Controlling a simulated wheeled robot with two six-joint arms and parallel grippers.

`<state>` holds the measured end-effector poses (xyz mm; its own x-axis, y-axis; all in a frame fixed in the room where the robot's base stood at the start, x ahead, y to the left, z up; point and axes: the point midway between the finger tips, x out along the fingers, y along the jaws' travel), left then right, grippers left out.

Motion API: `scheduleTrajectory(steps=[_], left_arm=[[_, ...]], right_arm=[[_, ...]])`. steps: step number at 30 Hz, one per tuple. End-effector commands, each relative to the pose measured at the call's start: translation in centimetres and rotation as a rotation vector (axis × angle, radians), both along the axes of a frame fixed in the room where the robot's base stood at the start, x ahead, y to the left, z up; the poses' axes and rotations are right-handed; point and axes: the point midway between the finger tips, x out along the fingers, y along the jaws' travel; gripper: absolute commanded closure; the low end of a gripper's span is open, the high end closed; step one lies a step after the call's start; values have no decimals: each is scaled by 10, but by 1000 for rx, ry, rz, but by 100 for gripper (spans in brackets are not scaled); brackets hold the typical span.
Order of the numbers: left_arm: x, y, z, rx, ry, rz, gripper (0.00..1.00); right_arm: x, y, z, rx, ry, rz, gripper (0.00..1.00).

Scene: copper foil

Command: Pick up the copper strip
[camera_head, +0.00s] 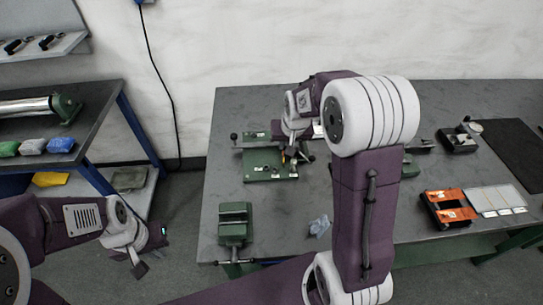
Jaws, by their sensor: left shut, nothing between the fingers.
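I cannot make out a copper strip for certain. A small orange-brown patch shows at the green fixture (262,166) on the table, partly hidden by my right gripper (296,153). My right arm reaches across the table, and its gripper is low over the right side of that fixture. Whether its fingers are open or hold anything is too small and covered to tell. My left gripper (139,268) is shut and empty, over the floor left of the table.
The grey table (225,115) bears a green vise (235,222) at its front left edge, a crumpled clear piece (319,226), an orange-framed device (449,208), pale sheets (497,200) and a dark mat (507,150). A second bench (95,105) stands left. My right arm hides the table's middle.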

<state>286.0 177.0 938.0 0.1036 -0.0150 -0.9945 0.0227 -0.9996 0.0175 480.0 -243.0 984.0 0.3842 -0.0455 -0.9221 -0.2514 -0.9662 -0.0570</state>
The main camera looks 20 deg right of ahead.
Motion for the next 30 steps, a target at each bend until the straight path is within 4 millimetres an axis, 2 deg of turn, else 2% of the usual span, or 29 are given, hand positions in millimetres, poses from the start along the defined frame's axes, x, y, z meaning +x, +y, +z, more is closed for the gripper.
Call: scheduleTrajectory(steps=[4,10,16,24,30], left_arm=[[0,0,0,0,-1,0,100],[0,0,-1,0,-1,0,100],[0,0,-1,0,0,0,100],[0,0,0,0,0,0,100],[0,0,0,0,0,0,100]], right_arm=[[0,-2,-3,1,1,-3,86],[11,-3,-31,1,3,-3,86],[15,-4,-39,0,1,-2,86],[30,-8,-80,0,2,-2,86],[33,-8,-85,0,0,-2,86]])
